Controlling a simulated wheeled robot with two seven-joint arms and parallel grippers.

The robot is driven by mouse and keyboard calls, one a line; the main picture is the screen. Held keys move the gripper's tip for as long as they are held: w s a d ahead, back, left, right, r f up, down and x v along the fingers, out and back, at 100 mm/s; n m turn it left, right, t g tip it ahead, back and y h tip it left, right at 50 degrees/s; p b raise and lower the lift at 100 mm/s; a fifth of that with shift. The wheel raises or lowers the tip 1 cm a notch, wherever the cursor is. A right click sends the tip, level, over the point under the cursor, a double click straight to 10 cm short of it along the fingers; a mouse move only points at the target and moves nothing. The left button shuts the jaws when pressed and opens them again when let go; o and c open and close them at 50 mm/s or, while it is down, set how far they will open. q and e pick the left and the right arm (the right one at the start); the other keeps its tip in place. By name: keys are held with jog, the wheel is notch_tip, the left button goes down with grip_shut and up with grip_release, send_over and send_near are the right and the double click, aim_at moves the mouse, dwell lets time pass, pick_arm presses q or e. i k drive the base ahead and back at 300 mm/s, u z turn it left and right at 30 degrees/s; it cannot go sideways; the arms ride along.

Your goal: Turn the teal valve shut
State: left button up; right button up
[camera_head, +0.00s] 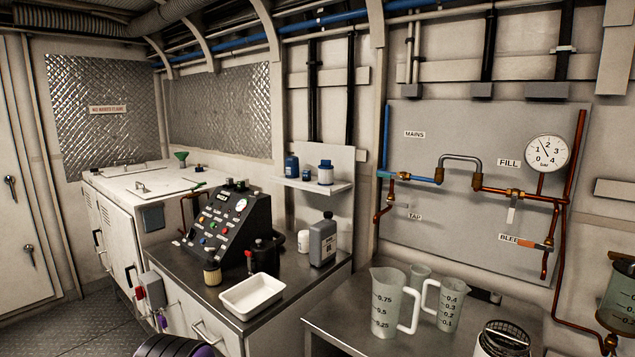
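A small teal lever (391,186) appears to hang below the blue pipe at the left of the grey wall panel (460,225), under the MAINS label (414,134). It is small and dark, so I cannot tell how far it is turned. A brass fitting (404,177) sits on the blue pipe (422,179) just right of it. Neither of my grippers shows in the head view.
The panel also carries a gauge (547,152), a pale FILL lever (512,211) and an orange BLEED lever (530,243). Measuring jugs (388,300) stand on the metal table (340,322) below. A control box (232,225) and white tray (253,311) sit left.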

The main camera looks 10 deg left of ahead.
aim_at(379, 175)
jog(key=u, duration=0.85)
jog(key=i, duration=1.05)
jog(key=z, duration=0.85)
jog(key=i, duration=0.35)
jog(key=z, duration=1.2)
jog(key=k, duration=0.8)
jog(key=z, duration=0.3)
